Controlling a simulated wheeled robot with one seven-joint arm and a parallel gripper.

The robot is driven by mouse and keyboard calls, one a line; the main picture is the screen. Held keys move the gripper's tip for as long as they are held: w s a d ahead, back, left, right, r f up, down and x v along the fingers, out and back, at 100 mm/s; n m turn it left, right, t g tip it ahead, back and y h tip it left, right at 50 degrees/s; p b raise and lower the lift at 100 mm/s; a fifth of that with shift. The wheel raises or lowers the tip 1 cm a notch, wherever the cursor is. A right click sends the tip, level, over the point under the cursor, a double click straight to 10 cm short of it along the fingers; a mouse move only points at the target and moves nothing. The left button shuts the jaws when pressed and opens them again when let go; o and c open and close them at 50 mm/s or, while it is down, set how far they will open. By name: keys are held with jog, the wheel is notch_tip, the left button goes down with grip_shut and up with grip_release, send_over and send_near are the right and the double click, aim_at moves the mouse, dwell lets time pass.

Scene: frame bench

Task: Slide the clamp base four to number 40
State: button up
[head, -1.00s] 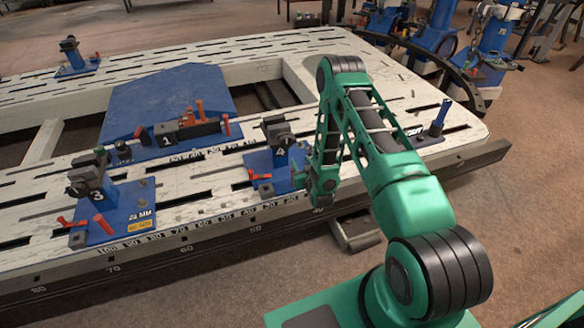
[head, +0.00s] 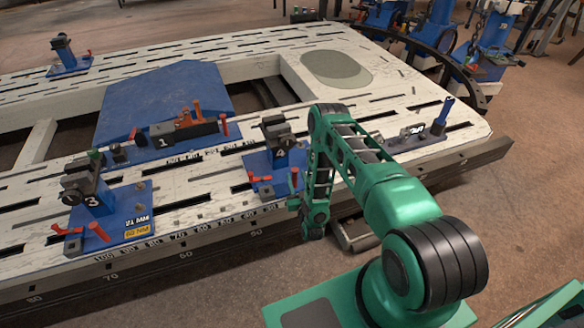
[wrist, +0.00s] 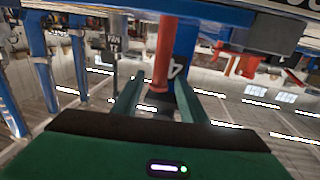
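Clamp base four is a blue plate (head: 262,186) with a dark clamp head on a post marked 4 (head: 281,153). It stands on the white frame bench near its front edge. A red upright handle (head: 293,180) stands at its right side. My gripper (head: 297,204) is low at the bench's front edge, just right of and in front of the base. In the wrist view its two green fingers (wrist: 157,92) are apart, with a red handle (wrist: 163,55) in line between them; contact is unclear. The scale (head: 180,239) runs along the front; the reading at the base is too small.
Clamp base three (head: 120,222) stands left on the bench (head: 440,168). The blue plate marked 1 (head: 160,95) lies behind base four. A small grey base with a blue-handled part (head: 440,118) stands at right. The bench top between bases three and four is mostly clear.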

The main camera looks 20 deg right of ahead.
jog(key=w, duration=0.3)
jog(key=w+d, duration=0.1)
jog(key=w, duration=0.3)
jog(key=shift+w+d, duration=0.2)
jog(key=shift+w, duration=0.05)
grip_shut()
